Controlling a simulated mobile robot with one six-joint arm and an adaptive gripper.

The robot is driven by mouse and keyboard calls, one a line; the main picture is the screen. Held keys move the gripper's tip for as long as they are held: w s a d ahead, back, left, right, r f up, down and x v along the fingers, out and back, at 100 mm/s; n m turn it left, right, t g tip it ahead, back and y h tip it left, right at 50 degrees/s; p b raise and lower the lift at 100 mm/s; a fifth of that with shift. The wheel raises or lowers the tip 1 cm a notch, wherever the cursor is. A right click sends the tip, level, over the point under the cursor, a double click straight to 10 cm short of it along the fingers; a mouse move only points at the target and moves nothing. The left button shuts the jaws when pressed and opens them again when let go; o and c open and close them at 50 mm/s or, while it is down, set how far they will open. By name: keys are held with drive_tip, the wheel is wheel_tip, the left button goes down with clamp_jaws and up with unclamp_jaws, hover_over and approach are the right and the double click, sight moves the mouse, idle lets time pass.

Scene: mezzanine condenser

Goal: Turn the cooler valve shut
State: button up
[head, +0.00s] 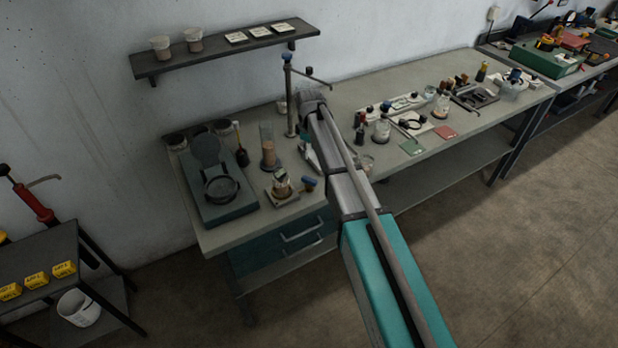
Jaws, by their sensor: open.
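A small apparatus with a glass vessel on a square base (283,188) stands near the front edge of the bench. A blue handle (308,184) sits at its right side; it looks like the cooler valve, but its turn position is too small to read. My arm reaches from the lower right up over the bench and bends at the top. My gripper (311,160) is mostly hidden behind the arm; a small part shows to its left, above and apart from the blue handle. It is open, and I see nothing held in it.
A stand with a tall post (289,95) rises close to my arm. A glass cylinder (268,147) and a dark green device with a round ring (218,187) stand left of the apparatus. Bottles and trays crowd the bench's right half. A shelf (225,50) hangs above.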

sight(309, 179)
drive_tip(key=shift+f, duration=0.2)
wheel_tip(309, 179, down, 13)
drive_tip(key=b, duration=1.3)
drive_tip(key=shift+f+b, duration=0.2)
drive_tip(key=shift+b, duration=0.2)
clamp_jaws()
idle(0.4)
